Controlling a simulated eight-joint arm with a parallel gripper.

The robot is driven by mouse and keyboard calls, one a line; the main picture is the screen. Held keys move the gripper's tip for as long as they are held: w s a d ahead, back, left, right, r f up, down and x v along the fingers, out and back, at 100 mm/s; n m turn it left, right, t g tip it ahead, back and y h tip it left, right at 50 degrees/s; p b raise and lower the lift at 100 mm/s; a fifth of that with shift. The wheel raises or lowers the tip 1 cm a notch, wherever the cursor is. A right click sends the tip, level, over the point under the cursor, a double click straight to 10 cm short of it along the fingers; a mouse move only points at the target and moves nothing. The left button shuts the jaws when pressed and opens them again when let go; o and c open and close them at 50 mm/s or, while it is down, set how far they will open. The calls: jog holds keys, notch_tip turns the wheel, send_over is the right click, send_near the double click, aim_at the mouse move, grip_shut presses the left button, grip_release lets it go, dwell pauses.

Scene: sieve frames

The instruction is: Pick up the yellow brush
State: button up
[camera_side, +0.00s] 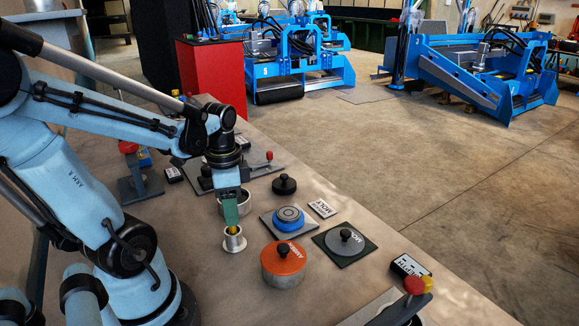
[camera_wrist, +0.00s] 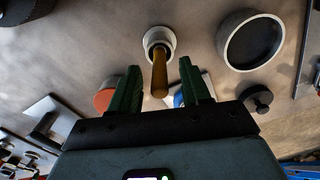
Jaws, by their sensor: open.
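The yellow brush (camera_wrist: 159,76) shows in the wrist view as a yellow-brown handle standing out of a small pale round cup (camera_wrist: 170,34). In the side view only a small yellow bit of the brush (camera_side: 232,230) shows above the cup (camera_side: 233,243), just below the fingers. My gripper (camera_side: 231,212) points down over the cup. In the wrist view my gripper (camera_wrist: 160,72) is open, with one green finger on each side of the handle and a gap on both sides. The brush's lower end is hidden in the cup.
An orange tin (camera_side: 284,266) stands close to the right of the cup. A grey ring (camera_side: 246,204) is just behind my gripper. A blue round piece (camera_side: 289,224) and a grey knobbed disc (camera_side: 345,243) lie further right. The tabletop (camera_side: 240,295) in front is clear.

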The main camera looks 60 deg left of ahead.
aim_at(233, 232)
jog(key=shift+f, duration=1.7)
grip_shut()
